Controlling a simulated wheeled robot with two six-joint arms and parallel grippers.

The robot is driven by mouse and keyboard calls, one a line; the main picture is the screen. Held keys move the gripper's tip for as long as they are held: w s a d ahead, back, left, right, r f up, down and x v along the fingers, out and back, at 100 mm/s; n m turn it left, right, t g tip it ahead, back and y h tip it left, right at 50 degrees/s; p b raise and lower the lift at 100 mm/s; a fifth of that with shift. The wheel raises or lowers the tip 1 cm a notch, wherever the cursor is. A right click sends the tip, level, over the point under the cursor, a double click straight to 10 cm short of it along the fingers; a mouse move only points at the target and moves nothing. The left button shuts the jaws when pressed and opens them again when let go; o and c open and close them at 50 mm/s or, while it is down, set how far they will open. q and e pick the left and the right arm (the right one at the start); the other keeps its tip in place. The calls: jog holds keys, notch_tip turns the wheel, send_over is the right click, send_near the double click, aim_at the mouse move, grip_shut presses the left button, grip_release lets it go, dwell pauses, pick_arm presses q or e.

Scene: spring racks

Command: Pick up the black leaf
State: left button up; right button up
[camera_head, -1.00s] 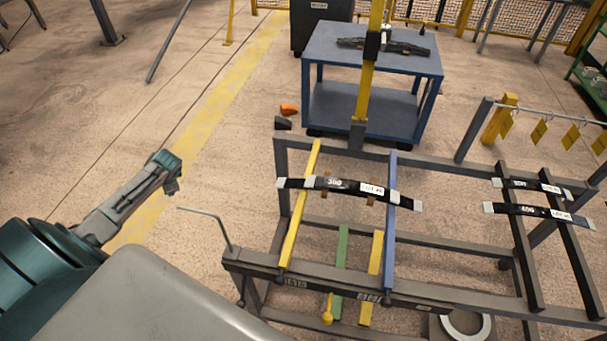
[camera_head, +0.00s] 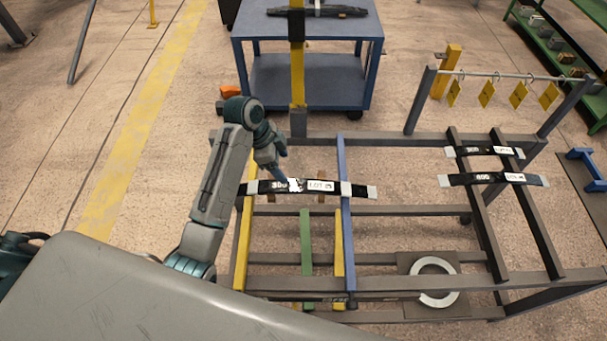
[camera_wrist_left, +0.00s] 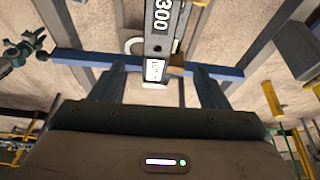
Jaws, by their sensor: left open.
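A black leaf (camera_head: 318,186) with silver ends, a number marking and a white lot label lies across the yellow and blue bars of the near rack. My left gripper (camera_head: 290,181) is over the leaf near its middle and hides part of the marking. In the left wrist view, the leaf (camera_wrist_left: 160,42), marked 300, runs lengthwise between the two spread fingers (camera_wrist_left: 163,82). The fingers are open, and I see no grip on the leaf. How far the fingertips reach down beside it is unclear. My right gripper is not in view.
Two more black leaves (camera_head: 492,178) lie on the dark bars at the right. A blue cart (camera_head: 307,72) with a dark part on top stands behind the rack. A yellow post (camera_head: 297,75) rises behind the leaf. A pale ring (camera_head: 434,281) sits low in the rack.

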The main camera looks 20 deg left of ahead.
pick_arm(q)
jog(key=d, duration=0.1)
jog(key=p, duration=0.2)
send_over(299, 185)
jog(key=s+a, duration=0.1)
jog(key=a, duration=0.1)
jog(key=x, duration=0.3)
jog(key=shift+s+a+f, duration=0.2)
jog(key=shift+a+f, duration=0.05)
jog(key=shift+f, duration=0.15)
jog(key=shift+w+f, duration=0.1)
jog(key=shift+f, duration=0.15)
jog(key=x, duration=0.1)
jog(key=p+x, duration=0.2)
jog(key=shift+w+a+f, duration=0.15)
jog(key=shift+w+f, duration=0.05)
jog(key=shift+f, duration=0.3)
jog(key=shift+f+p, duration=0.35)
jog(key=shift+f, duration=0.2)
jog(key=c, duration=1.2)
jog(key=shift+o, duration=0.2)
jog(key=shift+w, duration=0.1)
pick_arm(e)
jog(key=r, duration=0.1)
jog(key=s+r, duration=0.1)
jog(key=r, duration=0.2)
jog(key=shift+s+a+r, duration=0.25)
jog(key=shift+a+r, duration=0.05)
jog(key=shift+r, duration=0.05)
